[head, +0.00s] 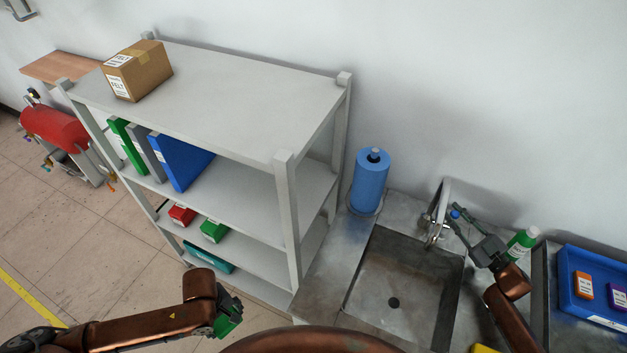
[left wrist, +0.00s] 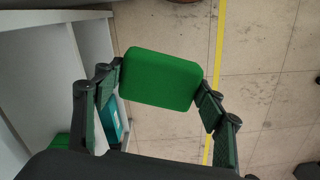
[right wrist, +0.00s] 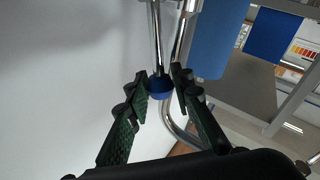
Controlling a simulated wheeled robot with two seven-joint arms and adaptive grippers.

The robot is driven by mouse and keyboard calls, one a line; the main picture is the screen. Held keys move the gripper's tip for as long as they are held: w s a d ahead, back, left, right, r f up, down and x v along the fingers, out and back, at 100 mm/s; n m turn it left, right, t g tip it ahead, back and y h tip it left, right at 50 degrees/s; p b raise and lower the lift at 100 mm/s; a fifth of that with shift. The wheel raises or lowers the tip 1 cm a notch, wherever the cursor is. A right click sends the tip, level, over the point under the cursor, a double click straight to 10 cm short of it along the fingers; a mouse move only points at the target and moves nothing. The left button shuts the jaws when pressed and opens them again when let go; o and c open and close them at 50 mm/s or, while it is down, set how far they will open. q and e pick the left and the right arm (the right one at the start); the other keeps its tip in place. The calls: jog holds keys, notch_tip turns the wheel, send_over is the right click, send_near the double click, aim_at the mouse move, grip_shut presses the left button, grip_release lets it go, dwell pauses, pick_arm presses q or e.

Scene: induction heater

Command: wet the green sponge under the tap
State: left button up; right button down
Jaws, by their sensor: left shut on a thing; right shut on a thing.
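The green sponge (left wrist: 160,78) is held between the fingers of my left gripper (left wrist: 162,90), which is shut on it. In the head view my left gripper (head: 228,308) holds the sponge (head: 230,322) over the floor in front of the shelf, left of the sink. The chrome tap (head: 438,212) stands at the back of the sink (head: 398,290). My right gripper (head: 462,222) is at the tap's blue-capped handle (right wrist: 160,86). In the right wrist view its fingertips (right wrist: 160,82) close on that blue cap. No water stream is visible.
A grey shelf (head: 225,85) with binders and boxes stands left of the sink. A blue paper roll (head: 371,180) stands behind the sink's left corner. A green-labelled bottle (head: 521,243) and a blue tray (head: 590,262) are to the right.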

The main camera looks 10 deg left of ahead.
jog(key=shift+r, duration=0.1)
jog(key=c, duration=1.7)
grip_release()
jog(key=shift+o, duration=0.2)
jog(key=v, duration=0.7)
jog(key=shift+s+d, duration=0.15)
